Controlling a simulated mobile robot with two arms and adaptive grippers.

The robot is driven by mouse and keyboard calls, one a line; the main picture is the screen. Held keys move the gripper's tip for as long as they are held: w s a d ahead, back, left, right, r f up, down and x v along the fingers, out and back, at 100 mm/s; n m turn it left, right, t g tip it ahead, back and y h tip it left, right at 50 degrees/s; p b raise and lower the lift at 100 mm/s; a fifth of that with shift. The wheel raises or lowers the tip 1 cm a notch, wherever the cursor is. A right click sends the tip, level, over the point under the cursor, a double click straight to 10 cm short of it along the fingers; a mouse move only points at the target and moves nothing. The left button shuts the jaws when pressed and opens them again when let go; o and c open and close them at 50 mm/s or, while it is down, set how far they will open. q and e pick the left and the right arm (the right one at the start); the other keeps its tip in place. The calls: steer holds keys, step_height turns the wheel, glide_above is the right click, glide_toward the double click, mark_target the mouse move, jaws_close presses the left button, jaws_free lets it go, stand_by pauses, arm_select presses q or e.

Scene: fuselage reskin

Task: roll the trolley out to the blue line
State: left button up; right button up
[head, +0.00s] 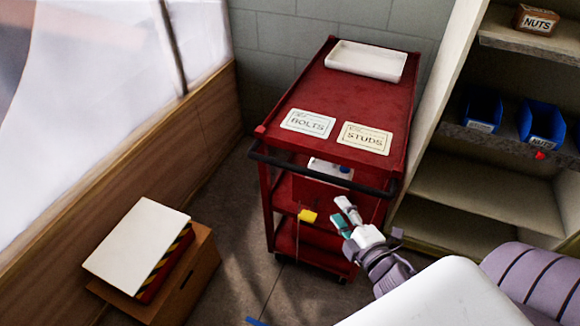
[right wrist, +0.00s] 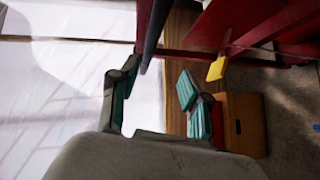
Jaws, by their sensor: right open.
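The red trolley (head: 340,95) stands against the block wall, beside the shelf unit. Its black handle bar (head: 322,174) runs across the near end. In the right wrist view the dark bar (right wrist: 154,35) shows ahead of the space between my fingers; I cannot tell how far off it is. My right gripper (head: 345,217) is open and empty, below the handle's right part in the picture. Its teal-padded fingers stand apart in the right wrist view (right wrist: 156,92). A short piece of blue line (head: 255,321) shows on the floor at the bottom edge. My left gripper is not in view.
The trolley top carries a white tray (head: 366,60) and BOLTS and STUDS cards. A yellow tag (head: 308,216) hangs at its front. A cardboard box (head: 185,290) with a white-topped item stands left. Shelving (head: 480,190) stands close on the right. Floor between box and trolley is clear.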

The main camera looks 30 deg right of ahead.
mark_target(317, 178)
steer(key=w, duration=0.4)
steer(key=w+p, duration=0.1)
steer(key=w, duration=0.4)
steer(key=w+d, duration=0.1)
steer(key=w, duration=0.3)
steer(key=shift+w+f+p, duration=0.3)
steer(key=shift+w+f, duration=0.05)
steer(key=shift+w, duration=0.05)
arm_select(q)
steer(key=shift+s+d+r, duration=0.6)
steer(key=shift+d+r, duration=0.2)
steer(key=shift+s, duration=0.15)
arm_select(e)
jaws_close()
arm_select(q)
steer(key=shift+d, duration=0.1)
